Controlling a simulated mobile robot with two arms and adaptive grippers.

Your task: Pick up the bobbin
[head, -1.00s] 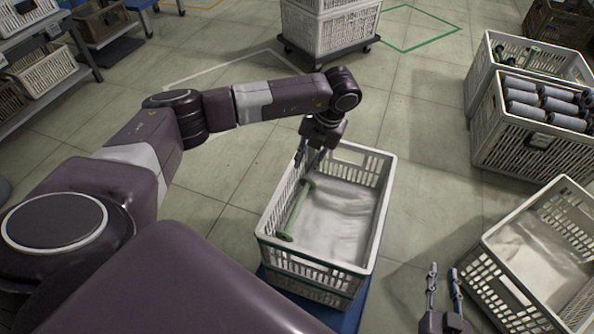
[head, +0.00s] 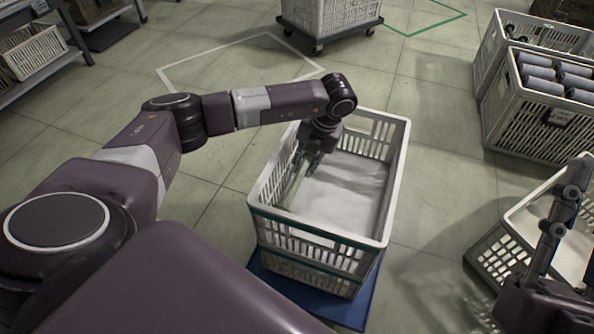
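The bobbin (head: 296,186) is a slim green spool lying along the left inner wall of the white crate (head: 308,228) in the middle of the head view. My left gripper (head: 308,163) points down into this crate, at the far part of the bobbin. Its fingers overlap the bobbin and partly hide it. I cannot tell whether they are closed on it. The bobbin's far end is hidden by the gripper. My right gripper (head: 562,212) is at the right edge, seen from the side, away from the bobbin. Its finger gap does not show.
The crate is otherwise empty and stands on a blue base (head: 357,310). Another white crate (head: 492,262) is at the right, partly behind my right arm. A crate of grey bobbins (head: 520,128) stands farther back right. Open floor lies between them.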

